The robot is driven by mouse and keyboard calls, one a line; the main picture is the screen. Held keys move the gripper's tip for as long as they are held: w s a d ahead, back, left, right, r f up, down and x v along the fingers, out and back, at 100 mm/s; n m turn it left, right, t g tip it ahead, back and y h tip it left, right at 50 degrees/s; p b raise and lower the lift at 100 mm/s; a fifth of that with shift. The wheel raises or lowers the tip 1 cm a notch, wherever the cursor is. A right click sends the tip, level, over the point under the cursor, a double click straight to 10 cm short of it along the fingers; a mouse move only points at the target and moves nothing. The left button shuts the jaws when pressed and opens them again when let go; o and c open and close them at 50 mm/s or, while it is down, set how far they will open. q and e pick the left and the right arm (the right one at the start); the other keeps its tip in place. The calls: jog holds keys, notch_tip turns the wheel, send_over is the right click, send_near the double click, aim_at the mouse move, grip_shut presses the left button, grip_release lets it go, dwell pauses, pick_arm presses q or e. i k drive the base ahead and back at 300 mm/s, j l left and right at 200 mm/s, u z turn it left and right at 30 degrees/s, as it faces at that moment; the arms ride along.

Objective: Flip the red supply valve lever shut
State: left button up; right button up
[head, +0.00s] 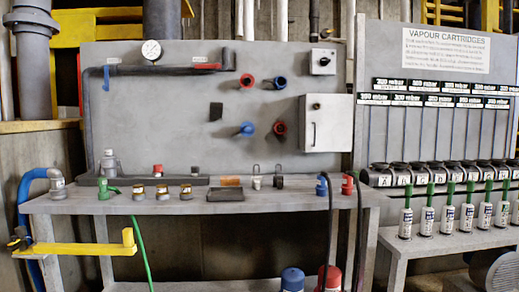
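A red lever (207,66) sits on the dark pipe (150,71) that runs along the upper left of the grey panel. The lever looks roughly horizontal, lying along the pipe close to the pipe's thicker right end. A small white label (201,58) is just above it. A blue lever (106,78) hangs straight down near the left end of the same pipe. A round pressure gauge (151,50) stands above the pipe. Neither of my grippers shows in the head view, and nothing touches the red lever.
A grey bench (300,197) stands below the panel with small fittings on it. Red and blue round fittings (247,81) project from the panel. A grey cabinet (326,136) is at its right. A yellow bar (80,249) juts out at the lower left. A cartridge rack stands at the right.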

aim_at(216, 66)
jog(key=i+l, duration=0.2)
jog(key=i, duration=0.3)
jog(key=i+l, duration=0.15)
jog(key=i, duration=0.3)
jog(key=i+l, duration=0.2)
jog(key=i, duration=0.3)
jog(key=i+l+z, duration=0.1)
jog(key=i, duration=0.35)
